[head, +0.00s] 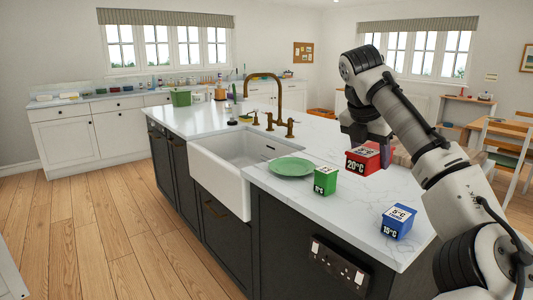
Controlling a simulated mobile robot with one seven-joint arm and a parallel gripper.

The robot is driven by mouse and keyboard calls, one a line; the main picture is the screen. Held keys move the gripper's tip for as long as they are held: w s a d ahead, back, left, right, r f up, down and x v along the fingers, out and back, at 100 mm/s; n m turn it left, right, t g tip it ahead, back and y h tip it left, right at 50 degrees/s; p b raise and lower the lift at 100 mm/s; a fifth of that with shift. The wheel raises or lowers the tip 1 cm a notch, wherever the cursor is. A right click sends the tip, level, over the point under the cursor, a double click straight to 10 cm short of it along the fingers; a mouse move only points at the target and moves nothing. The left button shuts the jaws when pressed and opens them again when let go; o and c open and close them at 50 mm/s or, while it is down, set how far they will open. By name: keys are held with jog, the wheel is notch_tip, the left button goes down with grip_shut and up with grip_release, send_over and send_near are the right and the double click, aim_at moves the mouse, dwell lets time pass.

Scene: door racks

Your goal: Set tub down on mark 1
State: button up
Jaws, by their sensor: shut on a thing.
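A red tub (362,161) labelled 20°C is at my gripper (369,143), over the right part of the white island counter (300,211). My gripper points down from above and is shut on the red tub. I cannot tell whether the tub's base touches the counter. A small green tub (325,181) stands to its left and nearer. A blue tub (397,222) labelled 15°C stands nearer the front right edge. No mark with a 1 can be made out on the counter.
A green plate (291,166) lies left of the green tub. A white sink (228,165) with a brass tap (278,99) is further left. The counter in front of the plate is clear. A back counter (100,96) holds several small items.

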aim_at(364, 172)
jog(key=shift+m, duration=0.7)
jog(key=f, duration=0.1)
jog(key=s+a+f, duration=0.1)
jog(key=s+f, duration=0.1)
jog(key=shift+a+f, duration=0.3)
jog(key=shift+a, duration=0.05)
jog(key=s+a+f+m+g+y, duration=0.1)
jog(key=s+a+f+m, duration=0.3)
jog(key=f, duration=1.7)
jog(key=s+a+f+m+g+y, duration=0.1)
jog(key=s+a+f+m+g, duration=0.2)
jog(key=a+f+m, duration=0.7)
jog(key=s+a+f+m+g+y, duration=0.1)
jog(key=s+a+f+m+g, duration=0.2)
jog(key=f, duration=3)
jog(key=s+a+m, duration=0.2)
jog(key=a+m, duration=0.3)
jog(key=m, duration=0.2)
jog(key=shift+y, duration=0.3)
